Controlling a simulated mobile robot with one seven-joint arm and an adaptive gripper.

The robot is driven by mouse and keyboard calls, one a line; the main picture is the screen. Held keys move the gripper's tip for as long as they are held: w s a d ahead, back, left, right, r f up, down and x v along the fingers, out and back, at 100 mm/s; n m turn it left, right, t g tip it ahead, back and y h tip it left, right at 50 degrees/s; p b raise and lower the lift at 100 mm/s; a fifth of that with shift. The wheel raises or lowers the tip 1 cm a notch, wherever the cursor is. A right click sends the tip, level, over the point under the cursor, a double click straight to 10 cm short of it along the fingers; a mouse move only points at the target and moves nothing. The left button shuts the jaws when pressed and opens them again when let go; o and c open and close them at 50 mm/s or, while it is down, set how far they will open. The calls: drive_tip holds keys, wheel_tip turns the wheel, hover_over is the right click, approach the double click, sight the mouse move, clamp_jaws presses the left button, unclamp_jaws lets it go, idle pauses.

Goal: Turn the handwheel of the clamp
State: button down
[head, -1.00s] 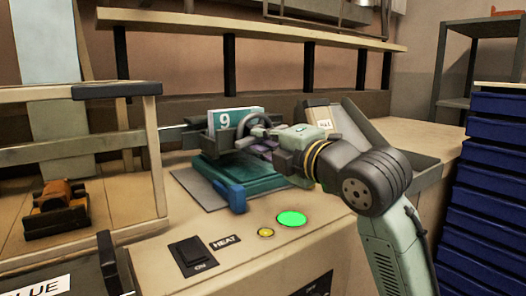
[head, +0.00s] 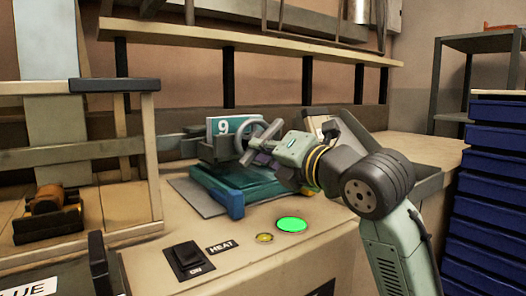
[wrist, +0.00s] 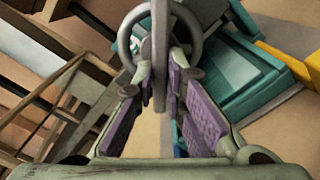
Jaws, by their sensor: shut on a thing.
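The clamp (head: 215,150) stands on the bench, with a grey handwheel (head: 243,146) on its front side. A teal block marked 9 (head: 223,126) sits in the clamp. My gripper (head: 258,152) is at the handwheel, coming from the right. In the wrist view, the handwheel's grey ring (wrist: 124,42) is at the top centre, with a bar running down from it between the purple finger pads. My gripper (wrist: 161,82) is shut on this part of the handwheel. The exact contact of the pads is partly hidden.
A teal base with a blue end (head: 236,204) lies below the clamp. A heat switch (head: 188,258), a yellow button (head: 264,238) and a lit green button (head: 292,225) are in front. A wooden frame (head: 75,160) stands left. Blue drawers (head: 490,200) stand right.

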idle(0.3)
drive_tip(key=c, duration=1.6)
unclamp_jaws()
drive_tip(key=shift+c, duration=0.2)
drive_tip(key=v, duration=1.2)
